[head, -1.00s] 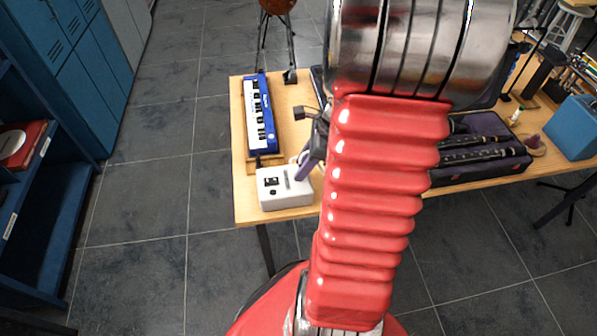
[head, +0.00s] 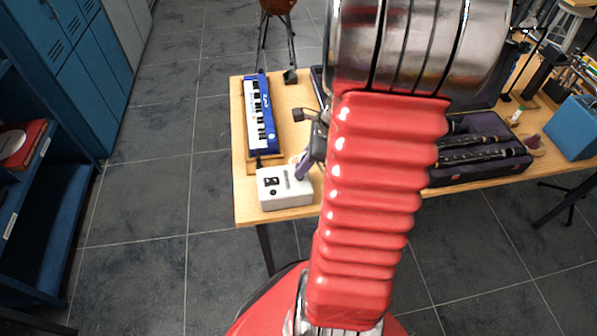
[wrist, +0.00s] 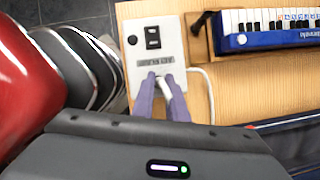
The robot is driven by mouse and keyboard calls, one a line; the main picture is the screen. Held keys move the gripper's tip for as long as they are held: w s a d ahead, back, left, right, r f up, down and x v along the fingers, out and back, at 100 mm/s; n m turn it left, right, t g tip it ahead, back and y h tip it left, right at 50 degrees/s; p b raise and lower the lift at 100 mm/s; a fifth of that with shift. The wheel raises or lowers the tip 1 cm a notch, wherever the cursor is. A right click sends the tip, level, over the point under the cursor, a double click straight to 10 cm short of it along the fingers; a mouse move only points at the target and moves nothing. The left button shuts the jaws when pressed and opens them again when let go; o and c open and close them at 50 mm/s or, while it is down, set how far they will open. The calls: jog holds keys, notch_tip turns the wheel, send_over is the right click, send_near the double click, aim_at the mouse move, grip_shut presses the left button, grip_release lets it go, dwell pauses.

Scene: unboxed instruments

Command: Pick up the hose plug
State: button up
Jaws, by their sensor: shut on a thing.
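A white box (wrist: 150,35) with a black switch, a round black knob and a slotted strip sits at the table's front left corner; it also shows in the head view (head: 290,198). My gripper (wrist: 162,79) has two purple fingers, pointing down over the box's edge. They are shut on a small white piece, which I take for the hose plug (wrist: 164,90); the fingers hide most of it. A white hose or cable (wrist: 209,88) curves from beside the fingers across the wood. In the head view my gripper (head: 300,174) is at the box, partly behind my red arm.
A blue melodica (head: 261,120) lies behind the box, on a wooden support. A dark instrument case (head: 475,160) with black clarinet parts lies to the right. The wooden table's (head: 242,190) left edge is close to the box.

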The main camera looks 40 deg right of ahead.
grip_shut()
notch_tip(320, 180, up, 10)
dwell(0.6)
dwell(0.5)
jog(key=w+a+f+n+g+h, duration=0.1)
jog(key=w+a+f+n+g, duration=0.3)
jog(key=w+a+f+n, duration=0.5)
jog(key=w+a+f+n+g+h, duration=0.1)
jog(key=w+a+f+n+g, duration=0.2)
jog(key=w+a+f+n, duration=0.7)
jog(key=a+f+n, duration=0.1)
jog(key=a+n, duration=0.4)
jog(key=n, duration=0.3)
jog(key=shift+w+f+n+g+h, duration=0.3)
jog(key=shift+f+n+g+h, duration=0.05)
jog(key=shift+n+g+h, duration=0.05)
